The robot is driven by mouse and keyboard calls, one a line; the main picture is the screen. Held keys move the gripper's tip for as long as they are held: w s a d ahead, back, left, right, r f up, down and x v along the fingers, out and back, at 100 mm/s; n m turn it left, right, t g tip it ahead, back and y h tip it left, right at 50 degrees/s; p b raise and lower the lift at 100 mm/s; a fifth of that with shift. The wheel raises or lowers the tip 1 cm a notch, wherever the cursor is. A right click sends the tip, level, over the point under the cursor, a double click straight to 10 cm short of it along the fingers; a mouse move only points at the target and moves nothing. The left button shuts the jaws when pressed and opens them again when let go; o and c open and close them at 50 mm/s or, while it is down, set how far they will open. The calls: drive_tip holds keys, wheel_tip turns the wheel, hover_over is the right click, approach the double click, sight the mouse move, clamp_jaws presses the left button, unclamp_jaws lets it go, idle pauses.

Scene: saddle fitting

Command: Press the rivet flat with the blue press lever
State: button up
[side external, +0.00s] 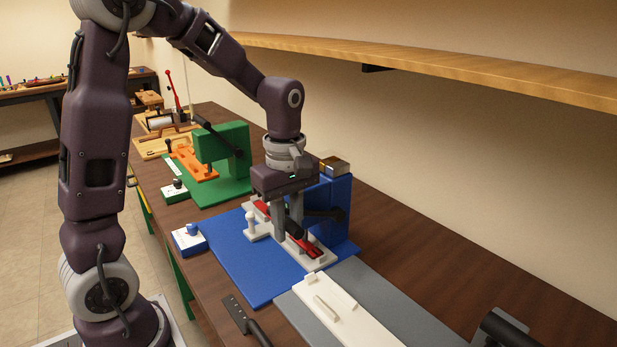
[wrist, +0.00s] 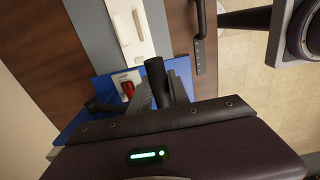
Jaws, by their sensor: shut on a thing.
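The blue press (side external: 340,205) stands on a blue base plate (side external: 245,268). Its black lever (side external: 322,213) reaches from the press block towards my gripper. My gripper (side external: 288,222) points down over the press and is shut on the lever's black handle. The handle (wrist: 154,70) also shows between my fingers (wrist: 161,92) in the wrist view. A red strip (side external: 306,247) lies on a white fixture (side external: 323,261) under the gripper, partly hidden by the fingers. The red end (wrist: 127,88) also shows in the wrist view. I cannot make out the rivet.
A white plate with a bar (side external: 325,308) lies on a grey mat (side external: 385,300) in front of the press. A black-handled tool (side external: 240,316) lies near the table edge. A green press (side external: 228,150) stands behind. A wooden shelf (side external: 440,62) runs along the wall above.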

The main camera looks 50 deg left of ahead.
drive_tip(key=shift+s+f, duration=0.3)
drive_tip(key=shift+f, duration=0.5)
drive_tip(key=shift+s+f, duration=0.35)
drive_tip(key=shift+f, duration=0.5)
drive_tip(key=shift+s+f, duration=0.3)
drive_tip(key=shift+f, duration=0.5)
drive_tip(key=f, duration=0.4)
drive_tip(key=shift+s, duration=0.2)
drive_tip(key=shift+w+r, duration=0.2)
drive_tip(key=shift+r, duration=1.4)
